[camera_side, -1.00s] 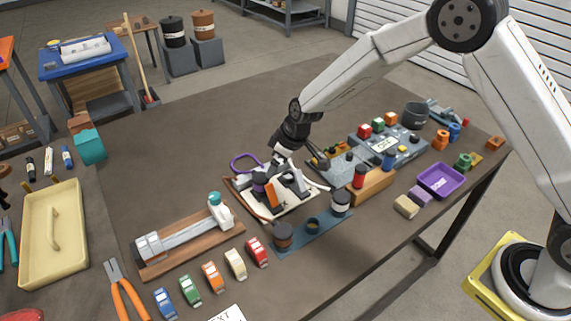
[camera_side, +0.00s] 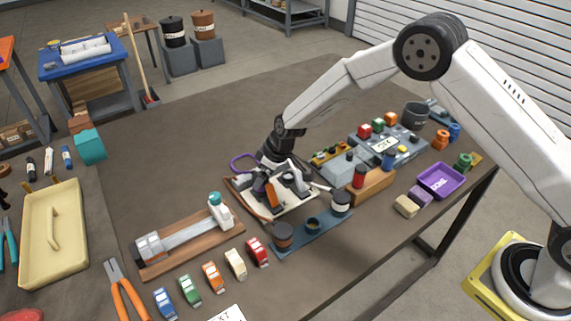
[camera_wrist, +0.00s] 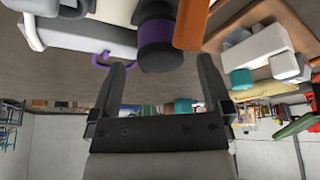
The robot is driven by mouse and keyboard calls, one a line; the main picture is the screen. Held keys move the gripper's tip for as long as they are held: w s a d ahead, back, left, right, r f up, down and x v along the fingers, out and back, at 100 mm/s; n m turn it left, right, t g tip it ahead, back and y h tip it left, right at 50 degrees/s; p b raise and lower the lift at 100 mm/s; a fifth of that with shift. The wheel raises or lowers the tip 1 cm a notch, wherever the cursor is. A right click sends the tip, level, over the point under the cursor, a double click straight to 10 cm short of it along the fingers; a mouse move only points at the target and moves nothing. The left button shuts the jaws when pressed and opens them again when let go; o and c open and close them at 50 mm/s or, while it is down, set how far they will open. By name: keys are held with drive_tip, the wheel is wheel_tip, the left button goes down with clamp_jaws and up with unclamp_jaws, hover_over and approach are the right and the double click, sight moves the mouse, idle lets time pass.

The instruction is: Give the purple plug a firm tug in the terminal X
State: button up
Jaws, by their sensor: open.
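The purple plug (camera_wrist: 157,34), a dark cylinder with a purple band, shows at the top middle of the wrist view. In the side view it is a small dark and purple piece (camera_side: 259,188) on the white board (camera_side: 291,208), partly hidden by my gripper (camera_side: 264,172). A purple cable (camera_side: 240,160) loops behind it. My gripper (camera_wrist: 161,82) is open, its two dark fingers apart, with the plug just beyond the tips and between them in the picture. I see no contact. I cannot read which terminal is X.
An orange piece (camera_side: 271,194) stands close to the plug on the board. A blue plate with dark round parts (camera_side: 283,236) lies in front. The table is clear behind the board.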

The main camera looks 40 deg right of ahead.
drive_tip(key=shift+x, duration=2.25)
drive_tip(key=c, duration=1.3)
